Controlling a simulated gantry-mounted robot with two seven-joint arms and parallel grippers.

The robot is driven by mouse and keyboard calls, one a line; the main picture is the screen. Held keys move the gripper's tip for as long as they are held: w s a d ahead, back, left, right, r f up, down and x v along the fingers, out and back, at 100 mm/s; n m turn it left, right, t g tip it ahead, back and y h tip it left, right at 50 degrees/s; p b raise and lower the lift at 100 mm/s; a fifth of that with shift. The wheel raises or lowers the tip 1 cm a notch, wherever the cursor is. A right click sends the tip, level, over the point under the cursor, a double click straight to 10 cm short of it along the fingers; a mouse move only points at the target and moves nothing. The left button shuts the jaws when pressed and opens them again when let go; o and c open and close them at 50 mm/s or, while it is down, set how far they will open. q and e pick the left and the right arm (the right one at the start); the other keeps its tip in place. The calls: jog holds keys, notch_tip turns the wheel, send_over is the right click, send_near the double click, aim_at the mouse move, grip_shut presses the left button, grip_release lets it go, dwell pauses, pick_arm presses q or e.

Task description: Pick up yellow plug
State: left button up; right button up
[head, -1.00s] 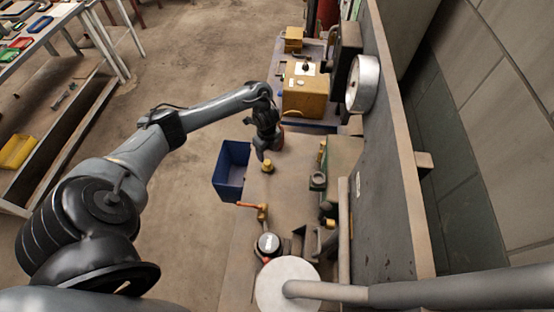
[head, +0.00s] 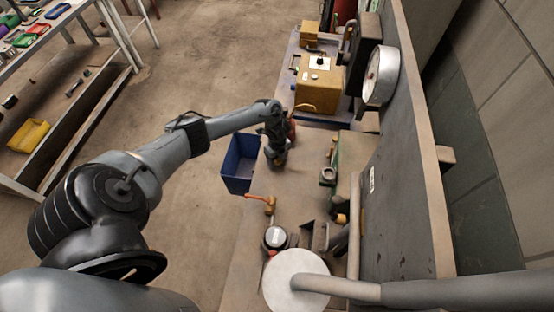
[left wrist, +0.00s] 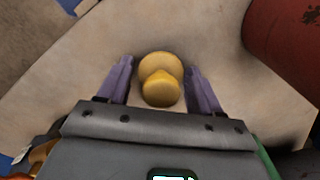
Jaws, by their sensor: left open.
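The yellow plug (left wrist: 160,78) stands on the bench top in the left wrist view, with a round knob above a wider round base. My left gripper (left wrist: 160,88) is open, with one purple finger on each side of the plug and a small gap on both sides. In the head view my left gripper (head: 276,160) points down over the bench and hides the plug. My right gripper is not in view.
A blue bin (head: 238,165) stands at the bench's left edge. A red cylinder (left wrist: 288,45) is close on the right in the wrist view. A valve with an orange handle (head: 268,202) and a gauge (head: 275,237) are nearer on the bench (head: 245,235). A wall panel bounds the right.

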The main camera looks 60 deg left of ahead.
pick_arm(q)
jog(key=shift+c, duration=0.2)
jog(key=c, duration=0.8)
